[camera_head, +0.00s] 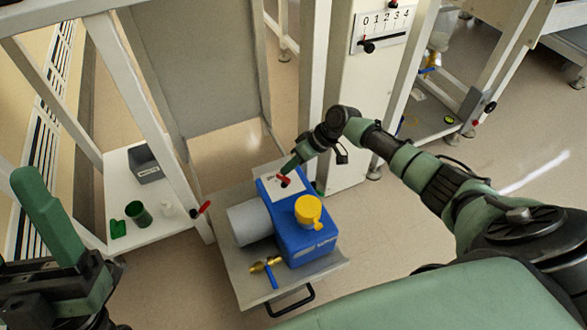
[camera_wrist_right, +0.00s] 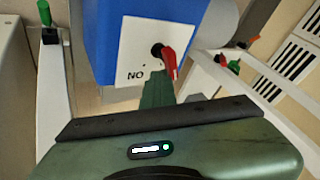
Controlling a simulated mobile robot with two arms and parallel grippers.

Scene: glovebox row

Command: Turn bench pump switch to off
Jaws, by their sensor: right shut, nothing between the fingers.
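The bench pump (camera_head: 312,238) is a blue box with a yellow cap and a grey cylinder, on a grey shelf. Its switch (camera_head: 284,181) is a red lever on a black pivot, on a white plate at the pump's far end. In the wrist view the red lever (camera_wrist_right: 170,62) points down and slightly right, beside an upside-down "ON" mark. My right gripper (camera_head: 291,165) is shut and empty, its tips right by the lever; I cannot tell whether they touch. My left gripper (camera_head: 50,215) is at the lower left, away from the pump; its opening is unclear.
A brass valve with a blue handle (camera_head: 270,275) lies at the shelf's front, above a black pull handle (camera_head: 292,302). A white shelf at left holds a green cup (camera_head: 138,214) and a grey box (camera_head: 145,163). A 0–4 scale panel (camera_head: 383,25) stands behind.

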